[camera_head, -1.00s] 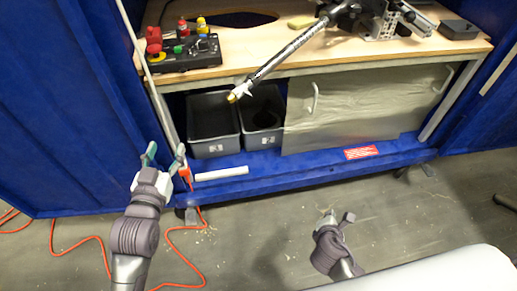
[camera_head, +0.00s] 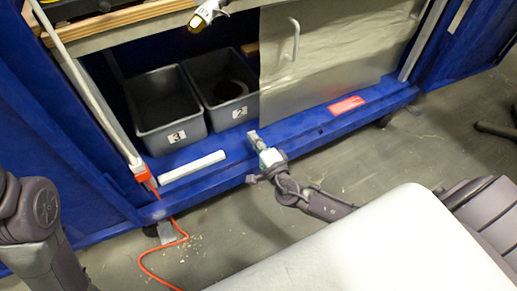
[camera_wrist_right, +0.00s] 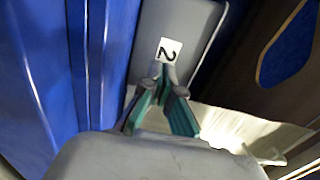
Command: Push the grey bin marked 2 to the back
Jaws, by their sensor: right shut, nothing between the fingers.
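The grey bin marked 2 (camera_head: 218,119) stands on the blue shelf ledge, to the right of the grey bin marked 3 (camera_head: 158,139). Its white label faces me, and something dark and round lies inside. My right gripper (camera_head: 253,136) is shut and empty, just in front of bin 2 and slightly right of its label. In the right wrist view, my right gripper (camera_wrist_right: 163,72) points at the front wall of bin 2 (camera_wrist_right: 188,18), its tips just below the label. I cannot tell whether they touch it. Only part of my left arm shows; its gripper is out of view.
A grey panel (camera_head: 330,70) with a handle stands right of bin 2. A white bar (camera_head: 193,167) lies on the blue ledge (camera_head: 290,132) in front of bin 3. A wooden edge runs above the bins, and an orange cable (camera_head: 160,258) lies on the floor.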

